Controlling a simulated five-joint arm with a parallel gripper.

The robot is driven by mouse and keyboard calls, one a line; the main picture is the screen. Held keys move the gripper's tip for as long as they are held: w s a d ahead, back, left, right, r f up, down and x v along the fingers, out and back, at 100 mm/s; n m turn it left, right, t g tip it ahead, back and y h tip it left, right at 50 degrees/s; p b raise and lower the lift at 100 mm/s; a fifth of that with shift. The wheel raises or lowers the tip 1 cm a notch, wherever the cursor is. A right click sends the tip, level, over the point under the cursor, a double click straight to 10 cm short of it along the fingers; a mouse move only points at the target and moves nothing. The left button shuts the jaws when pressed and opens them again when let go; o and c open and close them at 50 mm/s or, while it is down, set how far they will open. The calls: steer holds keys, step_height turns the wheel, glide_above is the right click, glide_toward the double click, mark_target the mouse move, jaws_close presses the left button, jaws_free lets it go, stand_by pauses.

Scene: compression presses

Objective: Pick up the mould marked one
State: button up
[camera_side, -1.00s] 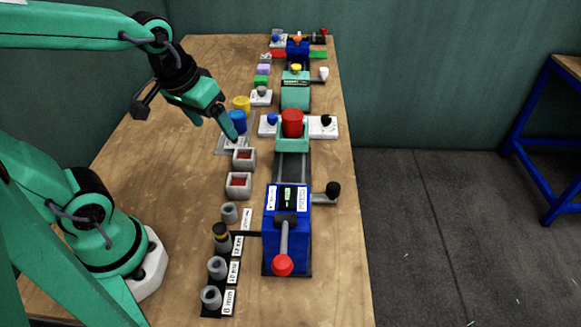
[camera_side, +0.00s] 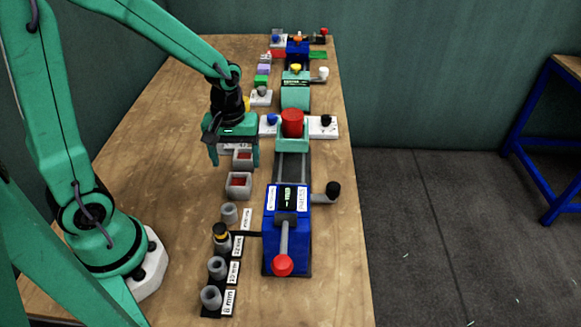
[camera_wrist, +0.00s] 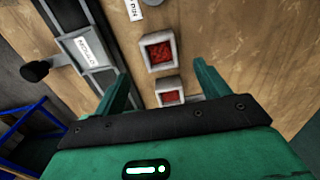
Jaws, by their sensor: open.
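Two grey square boxes with red contents stand on the bench: a nearer one (camera_side: 238,186) and a farther one (camera_side: 243,160). In the wrist view the nearer box (camera_wrist: 160,50) is higher and the farther box (camera_wrist: 170,92) lower. My gripper (camera_side: 235,160) is open and points down at the farther box, with a finger to either side in the picture. In the wrist view my gripper (camera_wrist: 163,72) holds nothing. I cannot read a mark of one on any box or cylinder.
The blue press (camera_side: 287,235) with a red-knobbed lever stands right of the boxes, and a red cylinder (camera_side: 292,123) sits behind it on its rails. Cards (camera_side: 231,272) lie beside the near cylinders. The bench's left part (camera_side: 165,150) is clear.

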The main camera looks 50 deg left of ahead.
mark_target(238, 181)
steer(key=shift+f, duration=0.1)
steer(key=shift+f, duration=1.25)
steer(key=shift+s+f, duration=0.1)
steer(key=shift+f, duration=2.5)
steer(key=c, duration=1.2)
